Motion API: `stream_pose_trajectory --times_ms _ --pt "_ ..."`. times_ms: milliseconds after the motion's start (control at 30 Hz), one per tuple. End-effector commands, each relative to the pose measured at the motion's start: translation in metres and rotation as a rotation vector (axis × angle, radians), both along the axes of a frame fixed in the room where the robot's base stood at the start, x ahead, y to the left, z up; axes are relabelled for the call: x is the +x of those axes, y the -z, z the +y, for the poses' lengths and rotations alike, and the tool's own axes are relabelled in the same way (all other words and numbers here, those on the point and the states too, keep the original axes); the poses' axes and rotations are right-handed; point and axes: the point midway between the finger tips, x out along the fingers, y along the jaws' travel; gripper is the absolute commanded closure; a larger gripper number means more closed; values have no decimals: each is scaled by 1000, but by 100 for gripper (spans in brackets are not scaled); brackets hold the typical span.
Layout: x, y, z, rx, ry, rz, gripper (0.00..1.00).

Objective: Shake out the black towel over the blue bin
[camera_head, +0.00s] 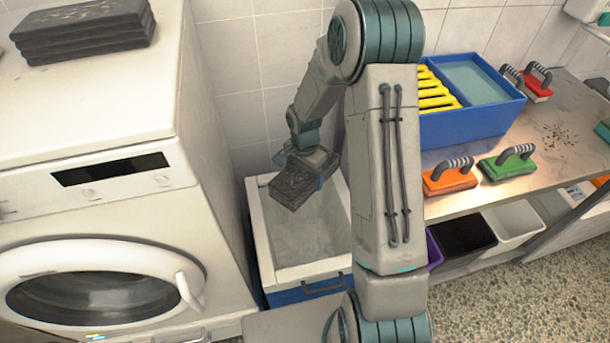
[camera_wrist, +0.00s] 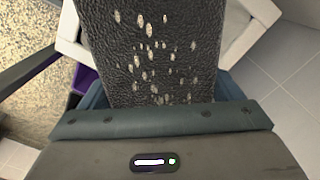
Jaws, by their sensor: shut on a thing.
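A folded black towel (camera_head: 300,187) hangs from my gripper (camera_head: 318,176) over the open blue bin (camera_head: 308,291), which has a white rim and a pale inside. The towel is tilted and its lower end is over the bin's opening. In the wrist view the towel (camera_wrist: 155,55) fills the middle, with many pale specks on its dark textured face. My gripper (camera_wrist: 160,118) is shut on the towel's near edge; its fingertips are partly hidden in the head view. Part of the bin's right side is behind my arm.
A white washing machine (camera_head: 90,210) stands close left of the bin, with a stack of dark towels (camera_head: 85,28) on top. A bench (camera_head: 560,135) at right holds a blue box (camera_head: 470,128) and several handled brushes. Dark specks (camera_head: 562,133) lie on the bench. Purple, black and white bins sit below.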

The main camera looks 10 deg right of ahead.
Motion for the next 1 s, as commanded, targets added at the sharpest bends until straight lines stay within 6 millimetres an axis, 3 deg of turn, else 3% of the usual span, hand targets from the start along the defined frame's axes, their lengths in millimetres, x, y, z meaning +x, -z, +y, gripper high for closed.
stream_pose_trajectory --times_ms 33,100,133,233,300,400,467,500,600,633,1000 --pt "5 -33 -1 -3 1 -23 42" --pt "3 -50 0 -1 0 -18 42" --pt "2 -47 0 -1 0 -13 42" --pt "-1 -1 1 1 -3 2 41" --pt "2 6 0 0 -1 -9 41" --pt "6 -38 -1 -3 2 -25 41" --pt "3 -50 0 -1 0 -18 41" --pt "1 -45 0 -1 0 -11 41" --pt "0 1 1 0 -3 0 41" --pt "1 6 1 0 -2 -2 41" --pt "3 4 0 -1 -1 -11 41"
